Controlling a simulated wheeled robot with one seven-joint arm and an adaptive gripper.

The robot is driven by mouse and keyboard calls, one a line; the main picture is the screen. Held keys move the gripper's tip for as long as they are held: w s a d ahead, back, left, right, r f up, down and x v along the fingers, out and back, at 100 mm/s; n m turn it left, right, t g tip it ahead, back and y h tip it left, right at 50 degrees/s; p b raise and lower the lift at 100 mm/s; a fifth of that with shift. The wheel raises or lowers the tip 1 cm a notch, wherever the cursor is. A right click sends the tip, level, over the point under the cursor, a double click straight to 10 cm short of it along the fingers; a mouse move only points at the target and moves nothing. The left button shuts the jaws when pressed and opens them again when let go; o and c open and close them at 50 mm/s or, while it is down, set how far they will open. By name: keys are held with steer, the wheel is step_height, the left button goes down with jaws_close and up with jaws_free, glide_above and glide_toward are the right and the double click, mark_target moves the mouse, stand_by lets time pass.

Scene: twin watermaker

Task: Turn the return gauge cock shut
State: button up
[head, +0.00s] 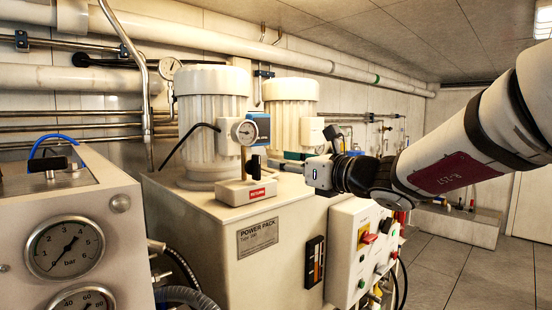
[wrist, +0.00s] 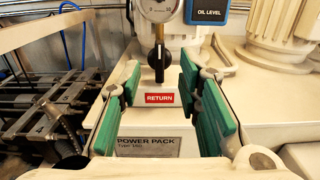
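The return gauge cock has a black handle (wrist: 158,62) that stands upright, in line with the stem below a round gauge (wrist: 158,8). It sits on a cream block with a red RETURN label (wrist: 160,98). In the head view the black handle (head: 255,164) shows above the same label, with the gauge (head: 245,132) over it. My gripper (wrist: 160,84) is open and empty. Its green-padded fingers stand left and right of the cock in the wrist picture, apart from the handle. In the head view my gripper (head: 293,158) is just right of the cock.
The block stands on the power pack cabinet (head: 208,225). Ribbed motors (head: 212,105) rise behind it. A blue OIL LEVEL plate (wrist: 207,12) is close at the right. A switch box (head: 350,255) is below my arm. A gauge panel (head: 110,220) stands left.

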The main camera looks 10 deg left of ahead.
mark_target(259, 159)
steer(key=p+x, duration=0.1)
steer(key=x, duration=0.9)
jaws_close()
